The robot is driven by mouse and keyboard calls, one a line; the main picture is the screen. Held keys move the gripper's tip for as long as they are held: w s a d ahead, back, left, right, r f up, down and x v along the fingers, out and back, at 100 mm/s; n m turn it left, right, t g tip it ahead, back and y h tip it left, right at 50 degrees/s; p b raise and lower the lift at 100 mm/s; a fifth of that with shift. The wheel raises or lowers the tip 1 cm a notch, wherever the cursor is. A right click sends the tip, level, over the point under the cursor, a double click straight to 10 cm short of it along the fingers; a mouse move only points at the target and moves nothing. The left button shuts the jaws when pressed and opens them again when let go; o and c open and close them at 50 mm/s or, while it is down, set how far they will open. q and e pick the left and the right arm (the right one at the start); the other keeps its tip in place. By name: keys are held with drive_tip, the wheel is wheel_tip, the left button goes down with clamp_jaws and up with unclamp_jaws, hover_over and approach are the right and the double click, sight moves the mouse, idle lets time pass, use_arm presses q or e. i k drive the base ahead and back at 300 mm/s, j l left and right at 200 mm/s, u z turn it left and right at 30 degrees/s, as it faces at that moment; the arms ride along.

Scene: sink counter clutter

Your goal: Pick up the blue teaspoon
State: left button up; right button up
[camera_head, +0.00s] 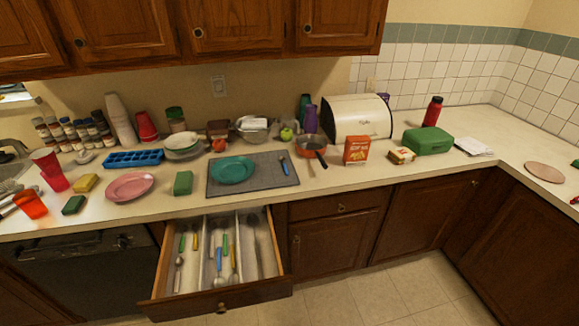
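A blue-handled utensil (284,166) lies on the grey mat (262,186), right of the teal plate (232,169); it is too small to tell for sure whether it is a teaspoon. Another blue-handled utensil (219,260) lies in the middle compartment of the open drawer (222,298), among green- and yellow-handled cutlery. Its head is hard to make out, so I cannot tell which one is the blue teaspoon. Neither of my grippers shows in the head view.
The pulled-out drawer juts from the counter front. A pink plate (130,187), green sponge (183,183), blue tray (133,159), orange pan (312,145) and red-orange box (356,150) crowd the counter. A white bread bin (357,118) stands behind.

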sight(282, 158)
drive_tip(key=i+l+u, duration=0.1)
drive_tip(key=u, duration=0.4)
drive_tip(key=l+u, duration=0.2)
drive_tip(key=u, duration=0.3)
drive_tip(key=i+l+u, duration=0.15)
drive_tip(key=l, duration=0.55)
drive_tip(key=i+l+u, duration=0.2)
drive_tip(key=l, duration=0.55)
drive_tip(key=l+u, duration=0.15)
drive_tip(key=l, duration=0.55)
